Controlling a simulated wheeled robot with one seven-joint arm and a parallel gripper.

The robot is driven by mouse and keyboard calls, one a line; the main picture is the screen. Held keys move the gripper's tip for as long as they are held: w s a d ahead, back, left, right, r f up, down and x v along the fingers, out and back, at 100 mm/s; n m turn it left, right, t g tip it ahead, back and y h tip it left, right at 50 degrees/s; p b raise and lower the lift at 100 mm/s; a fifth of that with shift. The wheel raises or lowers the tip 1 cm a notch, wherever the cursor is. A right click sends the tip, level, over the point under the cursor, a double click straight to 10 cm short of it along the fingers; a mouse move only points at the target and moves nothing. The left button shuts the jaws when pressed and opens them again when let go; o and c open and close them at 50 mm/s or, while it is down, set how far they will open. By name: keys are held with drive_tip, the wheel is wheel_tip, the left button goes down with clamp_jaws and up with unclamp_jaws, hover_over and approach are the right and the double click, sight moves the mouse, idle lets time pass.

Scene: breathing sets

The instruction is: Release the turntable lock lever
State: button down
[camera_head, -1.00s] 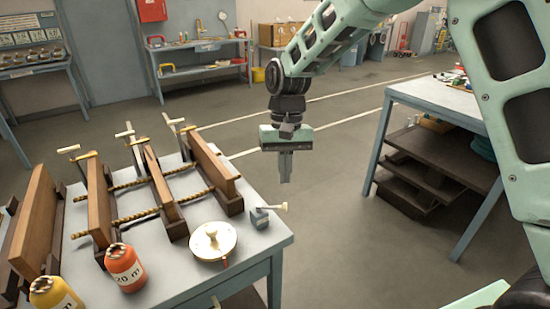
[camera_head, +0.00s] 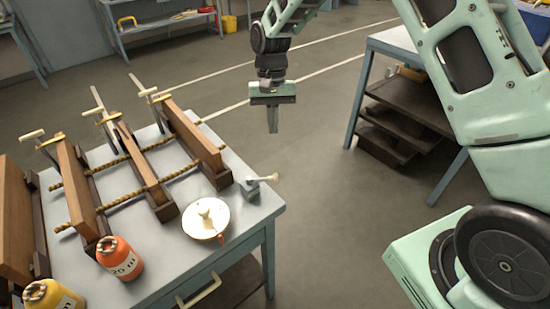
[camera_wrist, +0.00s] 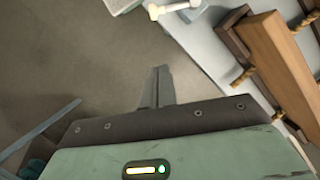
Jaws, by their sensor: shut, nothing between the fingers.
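A round cream turntable (camera_head: 205,218) with a small knob on top lies near the front right of the bench. A small grey lock block with a cream-tipped lever (camera_head: 264,179) stands beside it at the bench's right edge. The lever points right, out past the edge. My gripper (camera_head: 272,131) is shut and empty, pointing down, above and beyond the lever in the picture. In the wrist view, the shut fingers (camera_wrist: 161,70) hang over the floor, and a cream-ended lever (camera_wrist: 174,8) shows at the top edge, apart from them.
Wooden frames (camera_head: 140,165) with twisted brass rods fill the bench's left and middle. An orange bottle (camera_head: 120,258) and a yellow bottle (camera_head: 50,296) stand at its front. A second table (camera_head: 385,45) with shelves is on the right. The floor between is clear.

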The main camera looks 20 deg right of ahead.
sight(263, 179)
drive_tip(key=s+a+f+p, duration=0.1)
drive_tip(key=s+f+p, duration=0.3)
drive_tip(key=f, duration=0.4)
drive_tip(key=shift+s+a+p, duration=0.35)
drive_tip(key=shift+s, duration=0.5)
drive_tip(key=shift+s+f+m, duration=0.1)
drive_tip(key=shift+s+m, duration=0.25)
drive_tip(key=shift+m, duration=0.15)
drive_tip(key=s+m, duration=0.1)
drive_tip(key=m, duration=0.1)
drive_tip(key=s+m+y+b, duration=0.1)
drive_tip(key=s+m+t+b, duration=0.1)
drive_tip(key=m, duration=0.1)
drive_tip(key=shift+s+a+m+y, duration=0.3)
drive_tip(key=shift+s+a, duration=0.05)
drive_tip(key=shift+s, duration=0.05)
drive_tip(key=m, duration=0.1)
drive_tip(key=s+a+m, duration=0.1)
drive_tip(key=m, duration=0.1)
drive_tip(key=shift+s+t+b, duration=0.3)
drive_tip(key=shift+w, duration=0.2)
